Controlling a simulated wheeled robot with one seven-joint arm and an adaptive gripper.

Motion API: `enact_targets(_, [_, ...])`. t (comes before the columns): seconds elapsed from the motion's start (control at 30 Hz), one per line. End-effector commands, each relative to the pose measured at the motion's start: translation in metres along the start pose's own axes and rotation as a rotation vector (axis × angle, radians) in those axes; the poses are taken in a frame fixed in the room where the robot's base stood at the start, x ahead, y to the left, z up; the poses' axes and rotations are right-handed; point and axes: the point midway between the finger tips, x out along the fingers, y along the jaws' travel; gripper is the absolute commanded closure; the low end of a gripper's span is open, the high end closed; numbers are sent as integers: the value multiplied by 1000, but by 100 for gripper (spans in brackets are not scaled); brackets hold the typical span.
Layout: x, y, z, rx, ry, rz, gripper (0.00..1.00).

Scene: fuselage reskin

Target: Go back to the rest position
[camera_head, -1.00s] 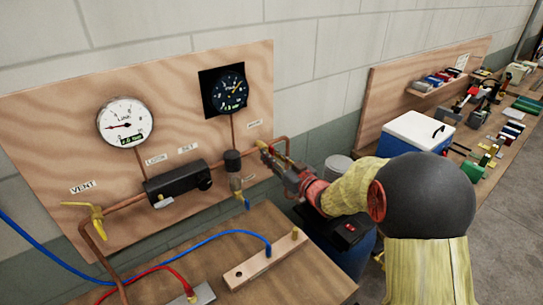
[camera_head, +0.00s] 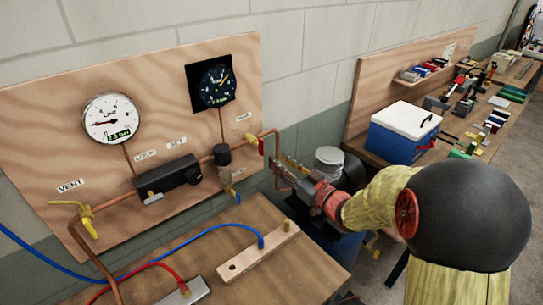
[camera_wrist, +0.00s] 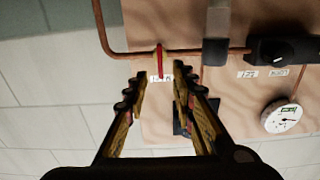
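My gripper (camera_head: 280,168) is to the right of the wooden gauge panel (camera_head: 60,140), apart from the valve with a red and yellow handle (camera_head: 261,146) at the pipe's right end. In the wrist view my gripper (camera_wrist: 160,84) is open, with an empty gap between its two fingers. The valve handle (camera_wrist: 159,60) shows beyond the fingertips, in line with the gap. My arm reaches in from the right in the head view.
The panel carries a white gauge (camera_head: 111,118), a dark gauge (camera_head: 215,85), a black regulator (camera_head: 168,180) and a yellow vent valve (camera_head: 80,215). A bench (camera_head: 240,285) with hoses stands in front. A blue-and-white cooler (camera_head: 403,130) and a tool bench are at right.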

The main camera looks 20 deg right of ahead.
Motion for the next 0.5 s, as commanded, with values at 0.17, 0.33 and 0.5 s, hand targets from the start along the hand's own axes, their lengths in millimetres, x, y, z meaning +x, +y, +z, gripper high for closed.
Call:
enact_targets(0.17, [-15, 0, 0, 0, -1, 1, 74])
enact_targets(0.33, [-18, -1, 0, 0, -1, -1, 74])
enact_targets(0.5, [-17, -1, 0, 0, -1, -1, 74])
